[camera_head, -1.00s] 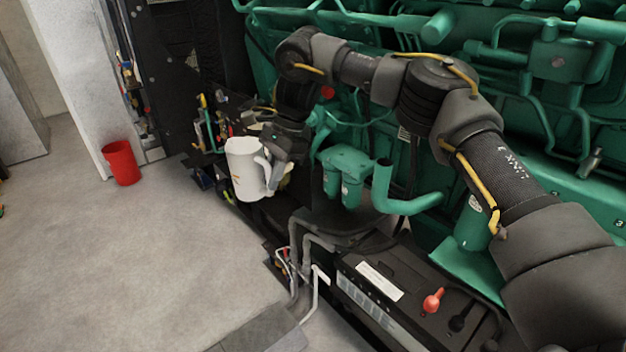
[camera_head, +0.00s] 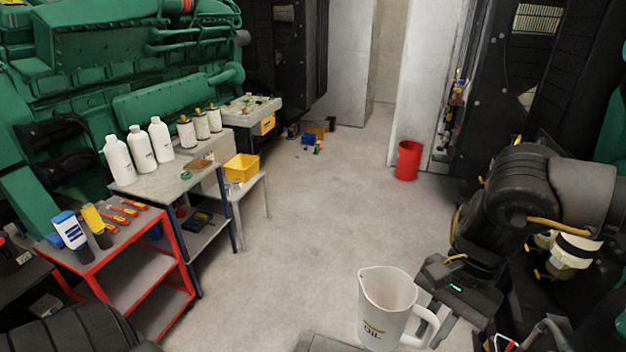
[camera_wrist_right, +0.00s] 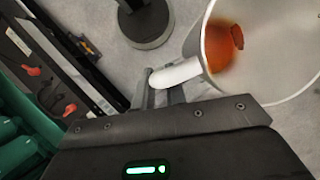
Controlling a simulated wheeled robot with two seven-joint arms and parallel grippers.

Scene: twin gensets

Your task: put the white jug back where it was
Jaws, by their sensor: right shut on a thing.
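The white jug (camera_head: 384,308), with "OIL" lettering on its side, is held upright at the bottom right of centre in the head view. My right gripper (camera_head: 436,318) is shut on its handle. In the right wrist view the handle (camera_wrist_right: 178,74) runs between the fingers, and the open jug (camera_wrist_right: 290,65) shows orange-brown liquid or residue inside. My left gripper is not in view; part of my left arm may show at the lower left edge.
A grey table (camera_head: 150,184) at left bears several white bottles. A red cart (camera_head: 122,243) with tools stands before it. A yellow bin (camera_head: 241,168) sits on a low stand behind. A red bucket (camera_head: 408,160) stands near the wall. The middle floor is clear.

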